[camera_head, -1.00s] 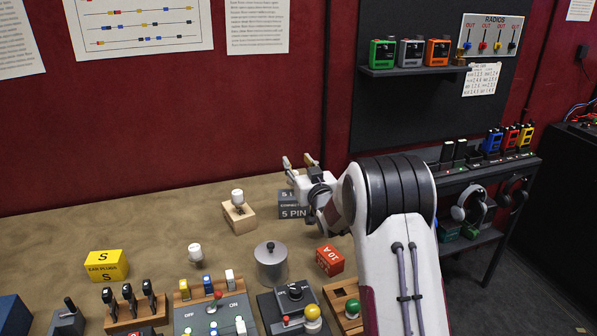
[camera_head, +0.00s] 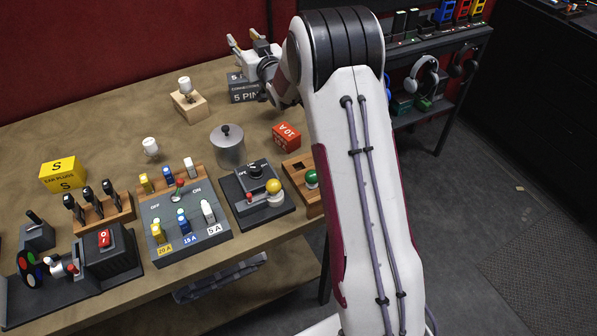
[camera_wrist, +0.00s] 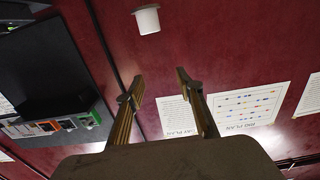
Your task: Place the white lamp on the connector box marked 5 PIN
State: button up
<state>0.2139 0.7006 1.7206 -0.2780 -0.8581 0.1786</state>
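The grey connector box marked 5 PIN (camera_head: 243,96) stands at the back of the table in the head view, its upper right partly hidden by my gripper. One white lamp (camera_head: 185,84) stands upright on a wooden block (camera_head: 190,107) to the left of the box. Another white lamp (camera_head: 150,146) stands on the table nearer the front. My gripper (camera_head: 244,39) is above and behind the box, its fingers pointing toward the wall. In the wrist view its two fingers (camera_wrist: 168,105) are spread apart with nothing between them.
A grey lidded pot (camera_head: 228,147), a red 10 A block (camera_head: 286,136) and a yellow car plugs box (camera_head: 63,174) stand around the middle. Switch panels (camera_head: 183,218) fill the front. A white cylinder (camera_wrist: 147,20) shows against the wall in the wrist view. Bare table lies left of the wooden block.

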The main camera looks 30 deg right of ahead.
jog(key=s+a+r+g+h, duration=0.1)
jog(key=s+a+r+g, duration=0.2)
jog(key=s, duration=0.7)
jog(key=s+a+r+g, duration=0.2)
jog(key=s+r, duration=0.3)
jog(key=s, duration=0.5)
jog(key=s+a+f+g, duration=0.2)
jog(key=s, duration=1)
jog(key=s+a+f+g, duration=0.2)
jog(key=s, duration=1)
jog(key=s+a+f+g+y, duration=0.1)
jog(key=s+a+f+g, duration=0.1)
jog(key=s, duration=1)
jog(key=shift+s+a+f+g, duration=0.25)
jog(key=shift+f+g, duration=0.2)
jog(key=shift+g, duration=0.15)
